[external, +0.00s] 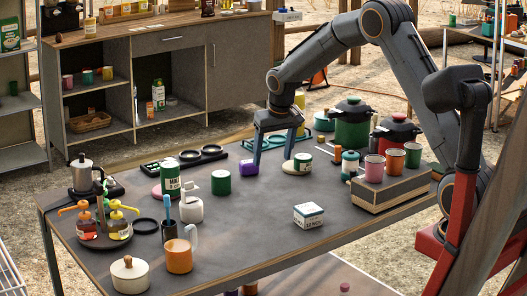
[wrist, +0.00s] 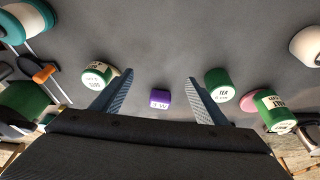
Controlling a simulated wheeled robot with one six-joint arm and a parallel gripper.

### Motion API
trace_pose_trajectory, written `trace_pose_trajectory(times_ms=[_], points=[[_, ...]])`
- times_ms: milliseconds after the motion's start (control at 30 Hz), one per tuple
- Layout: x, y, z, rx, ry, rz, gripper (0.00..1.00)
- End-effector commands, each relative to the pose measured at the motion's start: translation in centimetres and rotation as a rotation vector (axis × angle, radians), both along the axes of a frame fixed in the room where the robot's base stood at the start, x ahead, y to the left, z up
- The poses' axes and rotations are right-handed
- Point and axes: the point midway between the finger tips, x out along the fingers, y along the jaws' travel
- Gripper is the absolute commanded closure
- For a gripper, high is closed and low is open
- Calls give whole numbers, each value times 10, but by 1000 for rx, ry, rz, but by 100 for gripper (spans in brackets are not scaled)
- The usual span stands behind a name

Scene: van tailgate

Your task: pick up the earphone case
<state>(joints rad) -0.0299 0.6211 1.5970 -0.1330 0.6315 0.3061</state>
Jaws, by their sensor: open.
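A small purple case (external: 247,168), which I take to be the earphone case, lies on the dark table. In the wrist view the purple case (wrist: 160,99) has pale lettering and sits between my two fingers, nearer to me than their tips. My gripper (external: 272,163) points down over the table. In the wrist view my gripper (wrist: 160,77) is open, its blue-grey fingers wide apart with nothing between them but the case and bare table. From outside, one finger overlaps the case's edge. I cannot tell whether they touch.
Green tins stand on both sides: one (wrist: 97,76) on the left and one (wrist: 219,84) on the right in the wrist view. Pots (external: 352,124) and a box with cups (external: 390,190) stand right. A white carton (external: 308,215) lies in front, with clear table around it.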

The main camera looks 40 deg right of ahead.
Motion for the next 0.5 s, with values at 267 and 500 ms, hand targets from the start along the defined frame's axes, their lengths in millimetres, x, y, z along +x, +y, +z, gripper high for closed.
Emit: trace_pose_trajectory(times_ms=[267, 500], points=[[85, 3, -5, -3, -79, -53, 33], [98, 1, -16, -3, -87, -60, 33]])
